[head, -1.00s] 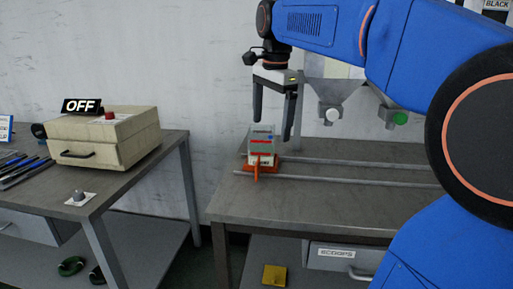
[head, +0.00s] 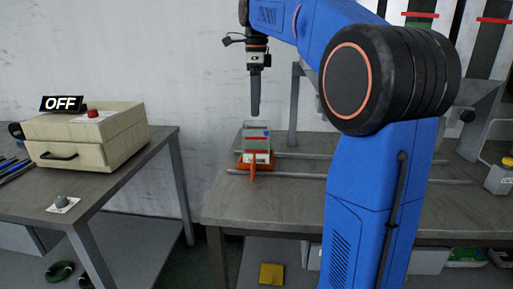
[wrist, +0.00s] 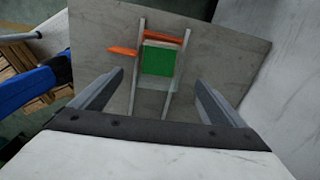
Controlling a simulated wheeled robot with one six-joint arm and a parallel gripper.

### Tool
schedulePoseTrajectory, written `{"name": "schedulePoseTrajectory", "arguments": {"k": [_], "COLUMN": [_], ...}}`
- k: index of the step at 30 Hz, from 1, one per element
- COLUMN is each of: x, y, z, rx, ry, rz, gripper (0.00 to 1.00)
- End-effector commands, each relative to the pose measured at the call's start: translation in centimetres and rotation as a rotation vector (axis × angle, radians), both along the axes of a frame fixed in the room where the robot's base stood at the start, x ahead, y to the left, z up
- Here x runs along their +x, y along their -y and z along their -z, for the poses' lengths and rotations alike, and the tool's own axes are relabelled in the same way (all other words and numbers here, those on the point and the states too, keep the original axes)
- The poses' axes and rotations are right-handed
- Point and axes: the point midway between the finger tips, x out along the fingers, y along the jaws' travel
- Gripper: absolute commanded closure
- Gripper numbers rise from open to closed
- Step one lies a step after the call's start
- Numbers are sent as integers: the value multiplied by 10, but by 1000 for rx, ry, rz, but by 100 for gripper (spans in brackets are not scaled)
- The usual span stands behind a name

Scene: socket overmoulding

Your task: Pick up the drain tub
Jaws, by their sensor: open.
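My gripper (head: 255,112) hangs pointing down, open and empty, a little above a clear box (head: 256,133) with a red band. In the wrist view my gripper (wrist: 158,82) has its two fingers well apart, with nothing between them. The clear box sits on an orange carriage (head: 245,165) across two rails. A pale grey container (head: 499,178) stands at the right edge, partly cut off. I cannot tell for sure which of these is the drain tub.
A grey bench (head: 225,205) carries the rails (head: 300,176). A cream box (head: 85,140) with an OFF sign (head: 62,104) stands on the left table (head: 110,185). My blue arm hides part of the right bench. A yellow item (head: 271,274) lies on the lower shelf.

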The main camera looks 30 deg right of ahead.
Motion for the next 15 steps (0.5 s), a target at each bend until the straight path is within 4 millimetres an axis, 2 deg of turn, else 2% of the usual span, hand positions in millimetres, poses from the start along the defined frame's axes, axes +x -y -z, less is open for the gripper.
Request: {"name": "schedulePoseTrajectory", "arguments": {"k": [3,9,15], "x": [-1,-1,-1], "y": [0,0,0], "z": [21,51,63], "rx": [0,1,0], "ry": [-2,-1,0], "rz": [0,-1,-1], "gripper": [6,6,6]}}
